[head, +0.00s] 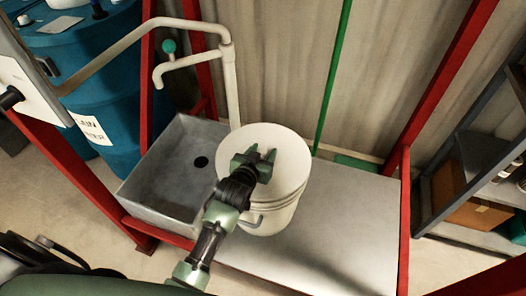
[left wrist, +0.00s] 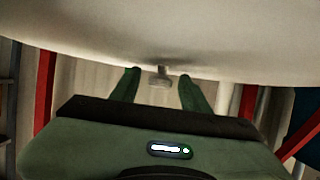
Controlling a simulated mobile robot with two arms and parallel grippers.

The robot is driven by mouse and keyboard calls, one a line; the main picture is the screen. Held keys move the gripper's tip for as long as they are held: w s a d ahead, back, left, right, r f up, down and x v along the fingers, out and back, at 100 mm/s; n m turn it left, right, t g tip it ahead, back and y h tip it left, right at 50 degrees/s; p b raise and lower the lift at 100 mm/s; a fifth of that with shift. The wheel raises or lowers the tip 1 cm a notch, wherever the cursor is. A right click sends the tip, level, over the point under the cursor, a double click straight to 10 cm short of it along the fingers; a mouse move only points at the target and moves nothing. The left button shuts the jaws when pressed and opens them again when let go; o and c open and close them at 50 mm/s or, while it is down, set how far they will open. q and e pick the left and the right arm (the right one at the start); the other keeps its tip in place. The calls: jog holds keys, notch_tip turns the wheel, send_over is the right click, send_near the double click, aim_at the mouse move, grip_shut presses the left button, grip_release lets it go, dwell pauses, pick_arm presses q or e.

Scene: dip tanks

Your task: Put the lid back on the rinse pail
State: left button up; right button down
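The white round lid (head: 288,150) lies over the mouth of the white rinse pail (head: 270,217) in the head view. It looks level on the pail; I cannot tell if it is fully seated. My left gripper (head: 255,157) is over the lid's middle with its two green fingers apart. In the left wrist view the lid (left wrist: 160,35) fills the top, and a small pale knob (left wrist: 160,76) stands between the open fingers (left wrist: 160,90), with gaps on both sides. The gripper hides the knob in the head view. My right gripper is not in view.
The pail stands on a grey metal bench (head: 345,220), beside a sink basin (head: 165,175) on the left. A pale tap pipe (head: 231,90) rises behind them. Red posts (head: 405,200) frame the bench. The bench right of the pail is clear.

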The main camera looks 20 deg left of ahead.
pick_arm(q)
jog(key=shift+s+r, duration=0.15)
jog(key=shift+r, duration=0.05)
jog(key=v, duration=1.1)
jog(key=shift+s+r+p, duration=0.2)
jog(key=shift+s+p, duration=0.1)
jog(key=shift+p, duration=0.05)
